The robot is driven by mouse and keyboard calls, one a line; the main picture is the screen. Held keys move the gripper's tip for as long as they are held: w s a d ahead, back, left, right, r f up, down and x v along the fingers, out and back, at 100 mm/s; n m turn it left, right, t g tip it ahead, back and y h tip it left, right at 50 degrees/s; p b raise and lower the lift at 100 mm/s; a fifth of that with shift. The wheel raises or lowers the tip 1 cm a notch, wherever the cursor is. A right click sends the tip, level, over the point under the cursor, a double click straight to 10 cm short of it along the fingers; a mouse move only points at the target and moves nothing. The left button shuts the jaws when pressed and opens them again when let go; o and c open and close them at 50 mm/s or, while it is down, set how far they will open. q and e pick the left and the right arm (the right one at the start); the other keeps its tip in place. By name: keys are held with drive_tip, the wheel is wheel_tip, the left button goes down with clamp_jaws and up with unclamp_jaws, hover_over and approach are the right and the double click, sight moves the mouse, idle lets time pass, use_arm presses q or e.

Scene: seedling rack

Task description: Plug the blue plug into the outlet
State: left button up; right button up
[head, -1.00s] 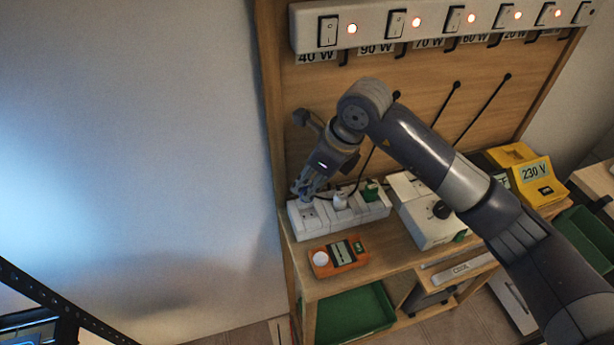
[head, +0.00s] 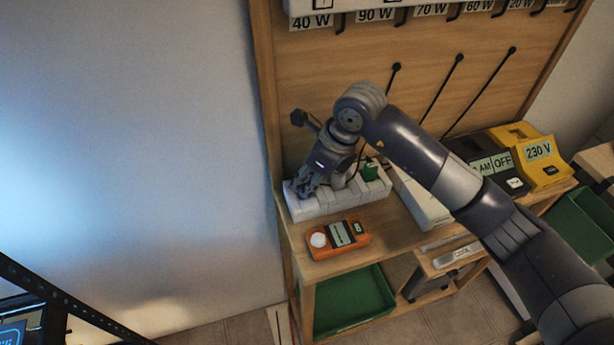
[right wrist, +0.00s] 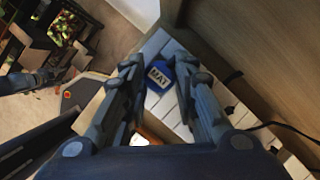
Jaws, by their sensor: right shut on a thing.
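The blue plug (right wrist: 160,76), labelled "MAT", sits between the fingers of my right gripper (right wrist: 158,85) in the right wrist view. The right gripper (head: 302,189) is shut on it and points down at the left end of the white outlet strip (head: 329,206). The strip also shows behind the plug in the right wrist view (right wrist: 172,112). In the head view the fingers hide the plug. I cannot tell whether its pins are in a socket.
A green plug (head: 370,171) stands in the strip's right part. An orange meter (head: 338,238) lies in front of the strip on the wooden bench. A green tray (head: 352,303) is below. A yellow 230 V box (head: 541,158) stands at the right.

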drive_tip(key=o, duration=1.2)
drive_tip(key=shift+c, duration=0.2)
drive_tip(key=v, duration=1.2)
drive_tip(key=shift+s+f, duration=0.1)
